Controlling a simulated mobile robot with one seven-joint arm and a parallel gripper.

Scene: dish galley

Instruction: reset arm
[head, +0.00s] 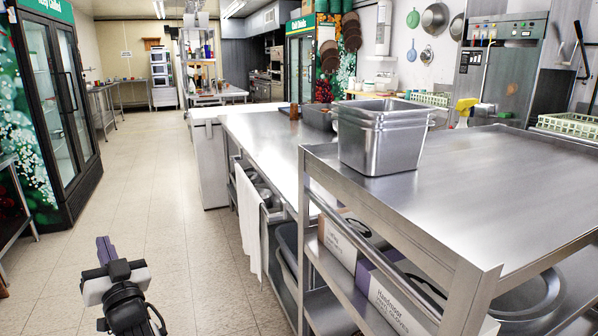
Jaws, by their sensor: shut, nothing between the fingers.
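My gripper (104,243) is low at the bottom left of the head view, over the tiled floor. Its fingers are together with nothing between them, and they point up the picture, away from my body. The gripper is well clear of the steel counter to its right. No object is in contact with it.
A steel counter (500,170) with a stack of steel pans (380,145) fills the right. Boxes (345,258) sit on its lower shelf, and a white towel (248,222) hangs at the side. A glass-door fridge (62,95) stands left. The floor aisle (150,180) between is clear.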

